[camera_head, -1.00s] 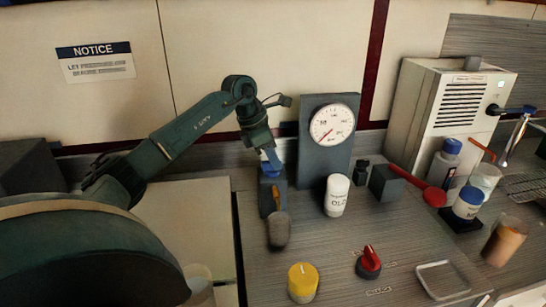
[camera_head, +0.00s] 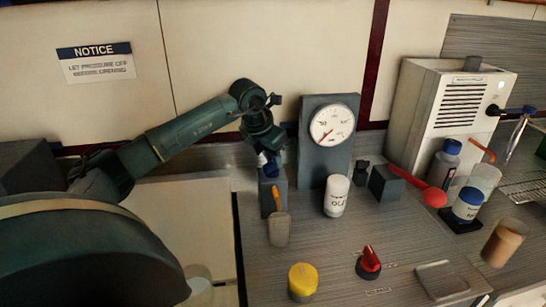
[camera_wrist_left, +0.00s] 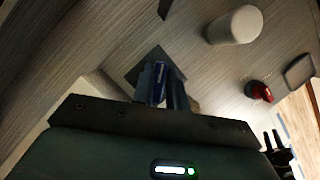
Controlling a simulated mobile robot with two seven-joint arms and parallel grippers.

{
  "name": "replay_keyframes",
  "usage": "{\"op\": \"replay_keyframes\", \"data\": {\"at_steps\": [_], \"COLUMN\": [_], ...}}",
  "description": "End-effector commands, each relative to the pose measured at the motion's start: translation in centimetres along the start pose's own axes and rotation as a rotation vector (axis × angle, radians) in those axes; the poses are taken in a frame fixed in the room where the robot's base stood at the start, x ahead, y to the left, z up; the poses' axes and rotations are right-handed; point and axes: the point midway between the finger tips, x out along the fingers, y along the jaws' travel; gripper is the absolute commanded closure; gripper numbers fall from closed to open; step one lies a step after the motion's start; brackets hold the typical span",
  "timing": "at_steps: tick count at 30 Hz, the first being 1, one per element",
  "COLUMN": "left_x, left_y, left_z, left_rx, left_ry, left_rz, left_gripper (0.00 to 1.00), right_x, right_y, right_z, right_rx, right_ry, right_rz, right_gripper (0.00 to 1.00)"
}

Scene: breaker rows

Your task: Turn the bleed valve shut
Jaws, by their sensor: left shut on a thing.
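My left gripper (camera_head: 266,158) comes down at a dark grey block (camera_head: 267,196) in front of the gauge panel. It is shut on a small blue part (camera_head: 270,169) at the top of that block, which I take to be the valve's handle. Between the fingers the blue part (camera_wrist_left: 156,82) also shows in the left wrist view, largely hidden by the gripper. I cannot read a label naming the bleed valve. A white dial gauge (camera_head: 333,124) stands behind, its needle pointing to the lower left.
The panel rises close behind the gripper.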

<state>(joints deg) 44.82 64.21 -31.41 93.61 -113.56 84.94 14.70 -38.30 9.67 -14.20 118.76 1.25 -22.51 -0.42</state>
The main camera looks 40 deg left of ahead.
Motion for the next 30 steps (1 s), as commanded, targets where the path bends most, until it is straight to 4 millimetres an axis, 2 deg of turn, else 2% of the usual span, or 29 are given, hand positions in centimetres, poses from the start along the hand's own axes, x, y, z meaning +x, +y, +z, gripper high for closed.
{"op": "replay_keyframes", "data": {"at_steps": [18,30], "left_x": [-0.09,-0.12], "left_y": [0.17,0.29], "left_z": [0.07,-0.04], "left_rx": [-0.536,-0.79], "left_ry": [-0.003,-0.001], "left_rz": [0.222,0.326], "left_gripper": [1.0,1.0], "right_x": [0.15,0.15], "right_y": [0.02,-0.05], "right_z": [0.19,0.0], "right_rx": [0.0,0.0], "right_ry": [0.001,0.006], "right_rz": [0.0,-0.001], "right_gripper": [0.64,0.64]}}
